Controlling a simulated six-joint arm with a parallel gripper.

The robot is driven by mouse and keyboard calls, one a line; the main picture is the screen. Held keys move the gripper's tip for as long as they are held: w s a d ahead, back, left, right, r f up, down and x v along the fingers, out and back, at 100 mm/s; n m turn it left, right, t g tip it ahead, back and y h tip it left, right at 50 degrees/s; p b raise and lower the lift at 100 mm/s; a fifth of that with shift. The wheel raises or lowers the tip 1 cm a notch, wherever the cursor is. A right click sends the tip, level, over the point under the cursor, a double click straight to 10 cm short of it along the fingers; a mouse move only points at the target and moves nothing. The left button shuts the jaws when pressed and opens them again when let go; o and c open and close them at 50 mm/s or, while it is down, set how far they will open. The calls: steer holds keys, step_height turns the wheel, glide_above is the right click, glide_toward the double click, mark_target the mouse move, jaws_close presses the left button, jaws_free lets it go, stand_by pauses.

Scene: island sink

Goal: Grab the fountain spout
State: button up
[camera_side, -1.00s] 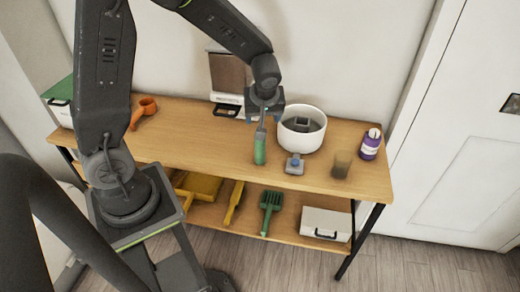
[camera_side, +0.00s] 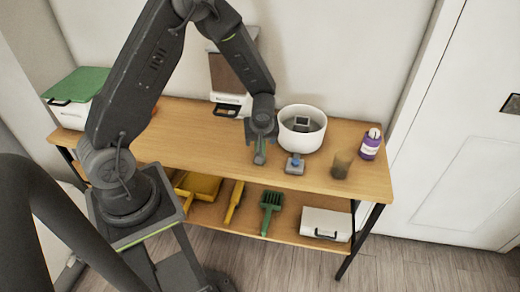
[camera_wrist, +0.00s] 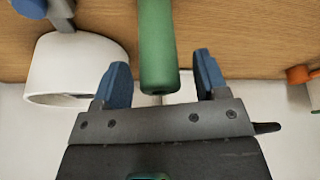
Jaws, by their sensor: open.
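My gripper (camera_side: 261,138) is open, pointing down over the table. Its two blue fingertips stand on either side of a green cylindrical handle (camera_wrist: 157,45) in the wrist view, with gaps on both sides. In the side view the green handle (camera_side: 259,157) is partly hidden by my gripper. A small grey piece with a blue top (camera_side: 294,164) lies right of it, in front of a white round bowl (camera_side: 287,135). A grey block (camera_side: 302,124) sits inside the bowl. I cannot tell for sure which of these is the fountain spout. The bowl (camera_wrist: 75,68) also shows in the wrist view.
A brown translucent cup (camera_side: 341,165) and a purple bottle (camera_side: 370,145) stand right of the bowl. A white box with a green lid (camera_side: 72,115) is at the left end. The table middle-left is clear.

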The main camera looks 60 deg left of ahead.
steer(key=shift+w+a+f, duration=0.15)
steer(key=shift+a+f, duration=0.15)
steer(key=shift+f, duration=0.35)
steer(key=shift+c, duration=0.4)
steer(key=c, duration=0.9)
